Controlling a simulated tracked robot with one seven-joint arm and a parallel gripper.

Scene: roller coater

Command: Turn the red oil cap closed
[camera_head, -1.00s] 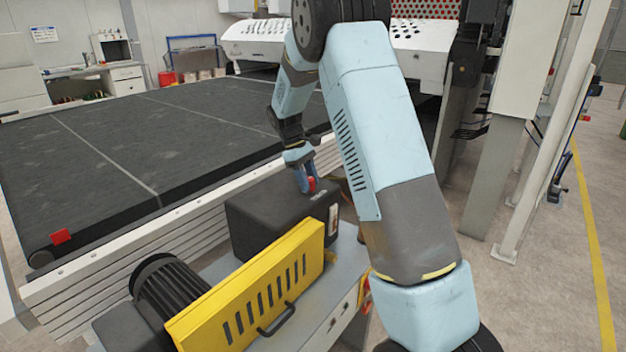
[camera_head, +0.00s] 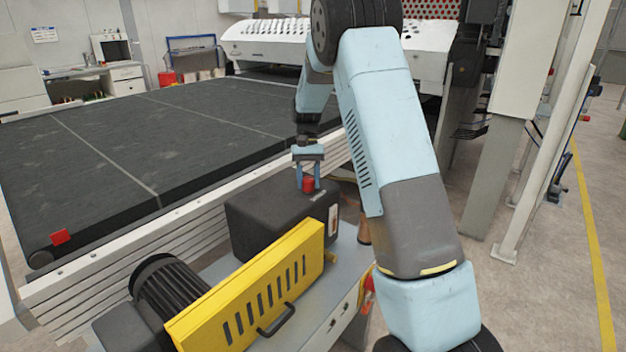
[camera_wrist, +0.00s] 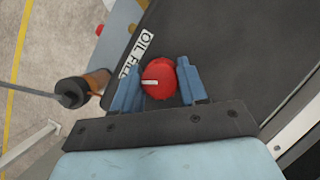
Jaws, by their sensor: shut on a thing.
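The red oil cap (camera_head: 308,184) sits on top of the dark gearbox housing (camera_head: 262,217). It also shows in the wrist view (camera_wrist: 158,78), round and ridged, with a white mark pointing left. An "OIL FILL" label (camera_wrist: 137,55) is on the dark housing next to it. My gripper (camera_head: 308,182) points down over the cap, with its two blue fingers on either side of it. In the wrist view my gripper (camera_wrist: 158,84) is shut on the cap, one finger at its left and one at its right.
A yellow slotted guard (camera_head: 250,290) and a black motor (camera_head: 170,288) stand in front of the housing. The wide dark conveyor belt (camera_head: 150,140) runs behind it. An orange-brown cylinder with a grey rod (camera_wrist: 90,87) is beside the housing.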

